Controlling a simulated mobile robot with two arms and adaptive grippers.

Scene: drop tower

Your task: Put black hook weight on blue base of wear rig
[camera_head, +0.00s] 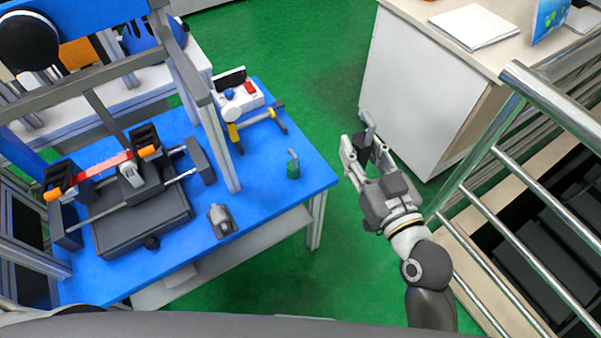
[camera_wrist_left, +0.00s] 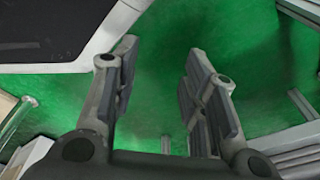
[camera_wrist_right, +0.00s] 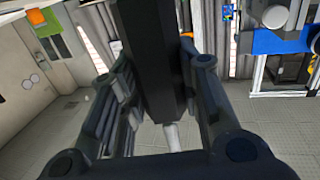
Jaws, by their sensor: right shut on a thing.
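My right gripper (camera_head: 358,148) is shut on the black hook weight (camera_head: 378,152), whose grey hook points up. It is over the green floor, to the right of the blue table and apart from it. In the right wrist view the weight is a dark block (camera_wrist_right: 148,55) between the fingers. The blue base (camera_head: 270,205) of the wear rig is the flat blue top under the rig; its front right part is mostly bare. My left gripper (camera_wrist_left: 158,85) is open and empty above green floor in the left wrist view; it is outside the head view.
A green hook weight (camera_head: 293,170) and a grey weight (camera_head: 222,222) stand on the blue top. A black rig mechanism (camera_head: 145,215) and grey frame posts (camera_head: 215,140) occupy its left. A white cabinet (camera_head: 420,85) and metal railing (camera_head: 500,165) are right.

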